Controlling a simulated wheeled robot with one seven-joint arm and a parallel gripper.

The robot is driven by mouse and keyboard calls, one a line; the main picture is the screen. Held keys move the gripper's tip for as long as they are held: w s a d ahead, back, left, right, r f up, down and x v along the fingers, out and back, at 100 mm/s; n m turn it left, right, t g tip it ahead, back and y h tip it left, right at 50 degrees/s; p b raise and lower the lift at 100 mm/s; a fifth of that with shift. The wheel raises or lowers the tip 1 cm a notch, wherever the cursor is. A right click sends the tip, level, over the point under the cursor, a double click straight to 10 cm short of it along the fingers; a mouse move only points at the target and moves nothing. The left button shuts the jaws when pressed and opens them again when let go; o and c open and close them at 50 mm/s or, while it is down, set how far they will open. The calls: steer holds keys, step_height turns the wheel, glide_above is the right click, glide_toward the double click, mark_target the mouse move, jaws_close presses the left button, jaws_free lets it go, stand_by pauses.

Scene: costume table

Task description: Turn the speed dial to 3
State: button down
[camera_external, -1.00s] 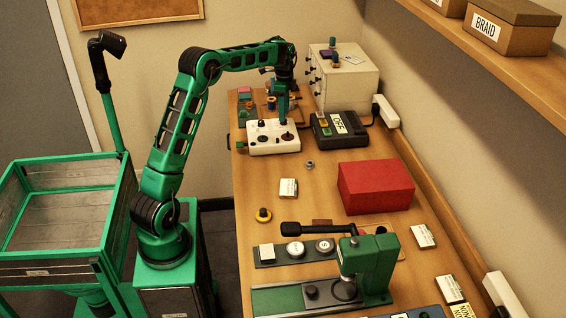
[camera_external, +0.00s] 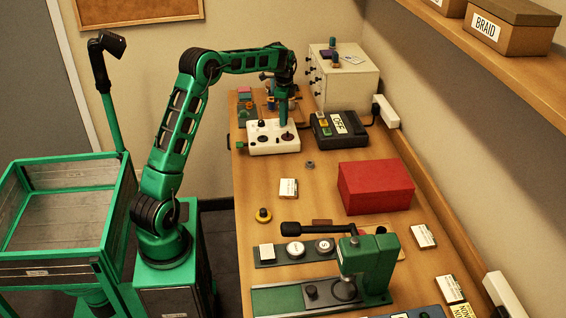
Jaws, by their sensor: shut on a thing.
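A white control box (camera_external: 259,149) with several dark knobs stands at the far left part of the table. My gripper (camera_external: 284,123) points straight down over the box's back right part. It is shut on a small knob there, which looks to be the speed dial; the fingers hide most of it. A round dark dial (camera_external: 288,136) sits just in front of the fingers, and another dark knob (camera_external: 262,139) is to its left. The numbers and pointer marks are too small to read.
A black device with an OFF label (camera_external: 338,124) stands right of the box, with a white drawer cabinet (camera_external: 350,80) behind. A red box (camera_external: 376,187) and a green press (camera_external: 370,265) are nearer.

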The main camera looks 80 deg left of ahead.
steer(key=shift+n, duration=0.3)
steer(key=n, duration=0.6)
steer(key=shift+r, duration=0.1)
steer(key=n, duration=0.7)
steer(key=shift+n, duration=0.4)
steer(key=n, duration=0.5)
steer(key=shift+w, duration=0.1)
steer(key=n, duration=0.5)
steer(key=shift+w+n, duration=0.1)
steer(key=shift+n, duration=0.3)
steer(key=shift+d, duration=0.1)
